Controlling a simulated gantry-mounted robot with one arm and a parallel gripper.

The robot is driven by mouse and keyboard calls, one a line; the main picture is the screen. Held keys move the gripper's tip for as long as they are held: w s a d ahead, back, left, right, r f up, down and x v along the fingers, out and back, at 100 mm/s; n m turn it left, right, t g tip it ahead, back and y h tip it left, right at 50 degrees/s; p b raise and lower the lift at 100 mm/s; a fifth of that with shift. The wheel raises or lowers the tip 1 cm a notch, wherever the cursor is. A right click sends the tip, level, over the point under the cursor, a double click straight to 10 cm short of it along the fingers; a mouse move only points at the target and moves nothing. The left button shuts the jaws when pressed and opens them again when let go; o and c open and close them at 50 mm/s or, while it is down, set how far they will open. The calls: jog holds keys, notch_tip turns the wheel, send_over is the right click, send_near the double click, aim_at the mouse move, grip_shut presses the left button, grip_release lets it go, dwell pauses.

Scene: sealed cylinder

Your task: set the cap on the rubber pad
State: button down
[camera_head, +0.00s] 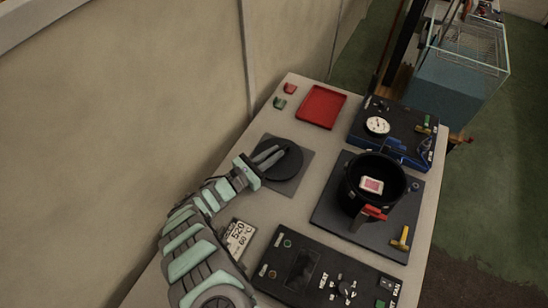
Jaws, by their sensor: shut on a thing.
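The cap is a round black disc (287,168) at the middle left of the table. The rubber pad is a dark grey square (303,179) beneath it, with its corners showing around the disc. My gripper (274,155) reaches in from the left and is shut on the cap, with its fingers across the disc's upper left part. The cap looks about flat over the pad; I cannot tell whether it touches the pad. The fingertips' grip point on the cap is partly hidden.
An open black cylinder (356,196) with a red and white item (372,186) inside stands on a dark plate to the right. A red tray (322,106) and a gauge box (397,128) lie behind. A control panel (318,272) is in front, and a display (238,238) stands near my arm.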

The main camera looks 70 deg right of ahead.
jog(key=shift+f, duration=0.6)
jog(key=shift+f, duration=0.15)
jog(key=c, duration=1.5)
grip_release()
jog(key=shift+o, duration=0.2)
jog(key=shift+r, duration=0.25)
jog(key=v, duration=1.2)
